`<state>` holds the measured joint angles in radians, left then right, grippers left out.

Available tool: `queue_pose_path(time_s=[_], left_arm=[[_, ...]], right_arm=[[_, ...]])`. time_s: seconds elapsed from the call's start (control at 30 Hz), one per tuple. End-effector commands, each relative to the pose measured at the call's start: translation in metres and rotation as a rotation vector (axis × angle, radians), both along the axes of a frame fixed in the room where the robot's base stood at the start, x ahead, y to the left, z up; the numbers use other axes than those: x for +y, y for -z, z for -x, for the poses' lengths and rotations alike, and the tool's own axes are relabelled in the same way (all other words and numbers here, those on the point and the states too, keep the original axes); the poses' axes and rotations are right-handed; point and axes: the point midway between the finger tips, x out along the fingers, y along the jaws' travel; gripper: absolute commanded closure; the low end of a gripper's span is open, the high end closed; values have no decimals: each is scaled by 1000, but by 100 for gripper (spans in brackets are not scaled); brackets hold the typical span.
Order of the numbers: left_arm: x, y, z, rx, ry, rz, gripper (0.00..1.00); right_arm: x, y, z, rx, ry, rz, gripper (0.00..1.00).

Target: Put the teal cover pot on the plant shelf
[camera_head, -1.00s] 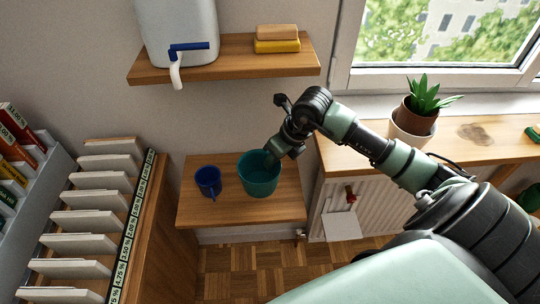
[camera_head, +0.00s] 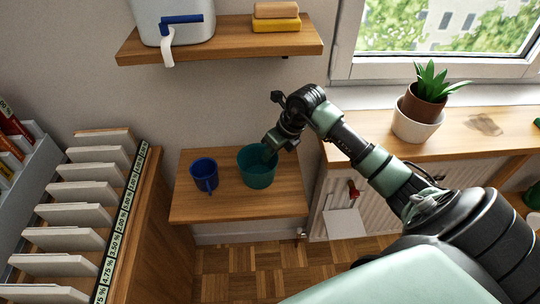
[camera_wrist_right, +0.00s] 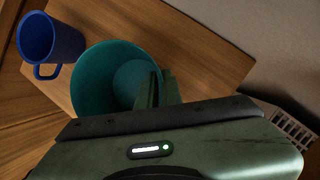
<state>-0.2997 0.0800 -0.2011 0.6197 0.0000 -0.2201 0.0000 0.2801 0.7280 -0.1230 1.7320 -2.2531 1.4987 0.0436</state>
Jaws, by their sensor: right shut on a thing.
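The teal cover pot (camera_head: 257,174) stands upright on a low wooden shelf (camera_head: 235,208), or very close above it; I cannot tell if it touches. In the right wrist view the teal pot (camera_wrist_right: 88,85) is open at the top and looks empty. My right gripper (camera_head: 268,153) is shut on the pot's right rim; its fingers (camera_wrist_right: 157,90) straddle the wall in the wrist view. A wooden shelf (camera_head: 460,146) under the window bears a green plant in a brown pot (camera_head: 423,106) set in a white pot (camera_head: 412,126). My left gripper is not in view.
A blue mug (camera_head: 204,174) stands close left of the teal pot. A slotted rack (camera_head: 75,215) is at left. The window shelf has bare wood right of the plant.

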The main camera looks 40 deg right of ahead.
Motion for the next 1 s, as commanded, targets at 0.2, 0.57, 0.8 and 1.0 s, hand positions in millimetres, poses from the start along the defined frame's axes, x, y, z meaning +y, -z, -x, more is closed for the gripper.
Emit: queue_pose_path(time_s=[0.2, 0.57, 0.8, 1.0], left_arm=[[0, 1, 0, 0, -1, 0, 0], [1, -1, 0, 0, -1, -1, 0], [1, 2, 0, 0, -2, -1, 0], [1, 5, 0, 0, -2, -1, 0]], right_arm=[[0, 1, 0, 1, 0, 0, 83], [0, -1, 0, 0, 0, -1, 72], [-6, -27, 10, -3, -2, 6, 72], [-12, -57, 21, -2, 0, 3, 72]])
